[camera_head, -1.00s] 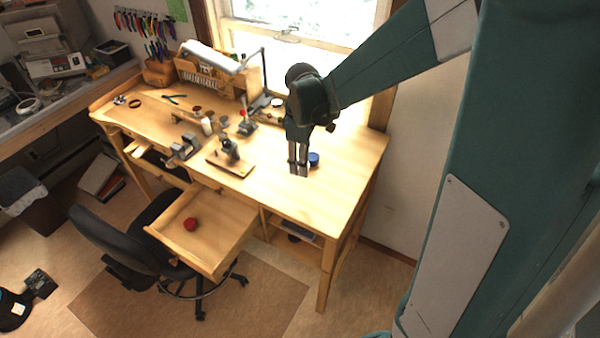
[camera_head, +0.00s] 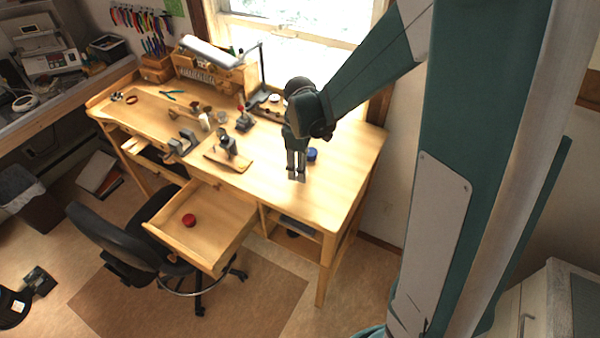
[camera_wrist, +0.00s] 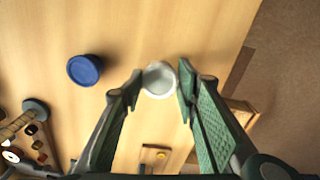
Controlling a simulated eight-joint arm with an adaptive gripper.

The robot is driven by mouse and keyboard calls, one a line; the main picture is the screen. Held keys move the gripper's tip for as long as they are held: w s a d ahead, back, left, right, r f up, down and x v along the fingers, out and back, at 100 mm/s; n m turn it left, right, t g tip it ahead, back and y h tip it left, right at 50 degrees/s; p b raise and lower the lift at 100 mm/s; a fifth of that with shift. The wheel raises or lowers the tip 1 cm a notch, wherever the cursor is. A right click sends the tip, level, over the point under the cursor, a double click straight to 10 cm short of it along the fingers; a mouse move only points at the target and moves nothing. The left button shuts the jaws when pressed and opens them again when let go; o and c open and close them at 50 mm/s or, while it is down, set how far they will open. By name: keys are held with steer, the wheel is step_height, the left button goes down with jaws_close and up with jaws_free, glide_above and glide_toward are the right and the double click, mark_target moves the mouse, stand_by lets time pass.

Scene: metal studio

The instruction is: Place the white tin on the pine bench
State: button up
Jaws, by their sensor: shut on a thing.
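The white tin (camera_wrist: 160,79) is round and pale, and it sits between the two fingertips of my gripper (camera_wrist: 158,82) in the wrist view. My gripper also shows in the head view (camera_head: 296,176), pointing down at the right part of the pine bench (camera_head: 345,165), with its fingers closed in. The fingers mostly hide the tin in the head view. The tin is at or just above the bench top; I cannot tell whether it touches. The bare wood of the bench fills much of the wrist view (camera_wrist: 120,30).
A blue tin (camera_head: 312,154) stands close behind my gripper, and left of it in the wrist view (camera_wrist: 85,70). A red tin (camera_head: 189,220) lies in the open drawer (camera_head: 215,225). Tools and a lamp (camera_head: 215,52) crowd the bench's left and back.

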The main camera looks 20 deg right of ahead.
steer(key=shift+f, duration=1.1)
steer(key=shift+f, duration=0.2)
steer(key=o, duration=0.9)
steer(key=shift+r, duration=0.3)
steer(key=shift+r, duration=5.95)
